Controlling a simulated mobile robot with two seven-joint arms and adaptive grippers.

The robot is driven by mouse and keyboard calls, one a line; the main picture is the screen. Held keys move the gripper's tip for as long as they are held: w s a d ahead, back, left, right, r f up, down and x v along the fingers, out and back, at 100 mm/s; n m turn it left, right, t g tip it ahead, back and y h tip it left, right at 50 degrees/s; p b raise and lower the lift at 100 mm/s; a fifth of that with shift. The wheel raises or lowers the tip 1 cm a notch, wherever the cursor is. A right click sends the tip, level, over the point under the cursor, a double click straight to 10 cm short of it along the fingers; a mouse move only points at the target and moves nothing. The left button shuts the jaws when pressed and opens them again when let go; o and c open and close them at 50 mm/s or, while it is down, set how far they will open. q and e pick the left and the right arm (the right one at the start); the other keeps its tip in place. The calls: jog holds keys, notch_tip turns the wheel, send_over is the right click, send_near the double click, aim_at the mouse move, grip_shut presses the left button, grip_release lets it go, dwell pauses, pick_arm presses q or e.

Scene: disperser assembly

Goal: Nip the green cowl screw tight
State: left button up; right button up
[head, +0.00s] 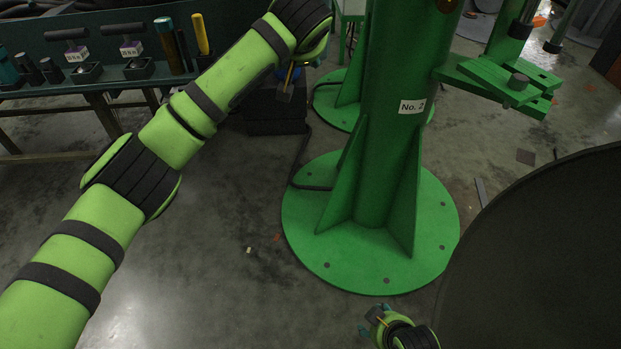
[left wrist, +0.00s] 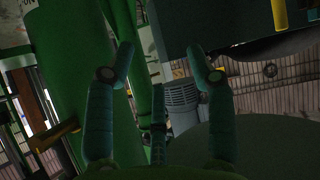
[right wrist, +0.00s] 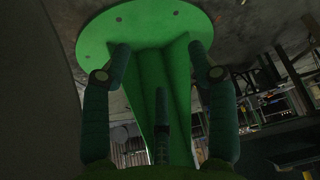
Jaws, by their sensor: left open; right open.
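I cannot make out a green cowl screw in any view. The green machine column (head: 385,120), marked No. 2, stands on a round green base plate (head: 300,220) in the middle of the head view. My left arm reaches up past it on the left; in the left wrist view my left gripper (left wrist: 160,62) is open, with nothing between its fingers. My right gripper (head: 375,317) is low at the bottom of the head view, and its wrist view shows it open and empty (right wrist: 160,58), facing the green base.
A tool bench (head: 130,30) with black-handled tools stands at the back left. A large dark round surface (head: 550,250) fills the lower right. A green bracket (head: 510,80) is at upper right. A grey ribbed cylinder (left wrist: 182,98) shows in the left wrist view.

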pick_arm(q)
jog(key=s+r+n+t+y+b, duration=0.55)
jog(key=s+r+b, duration=0.35)
jog(key=s+r, duration=1.05)
jog(key=w+a+r+y, duration=0.1)
jog(key=w+a+r, duration=0.1)
jog(key=w, duration=0.6)
jog(key=shift+w+a+r+p, duration=0.15)
jog(key=shift+w+r+p, duration=0.05)
jog(key=shift+w+p, duration=0.2)
pick_arm(e)
jog(key=shift+m+g+h, duration=0.3)
jog(key=shift+g, duration=0.4)
jog(key=shift+s+d+r, duration=0.25)
jog(key=shift+s+d, duration=0.1)
jog(key=shift+s, duration=0.55)
jog(key=shift+s+d+r, duration=0.2)
jog(key=shift+s+d, duration=0.1)
jog(key=shift+s, duration=0.55)
jog(key=shift+s+d+r, duration=0.25)
jog(key=shift+s+d, duration=0.1)
jog(key=shift+s, duration=0.55)
pick_arm(q)
jog(key=shift+t, duration=0.25)
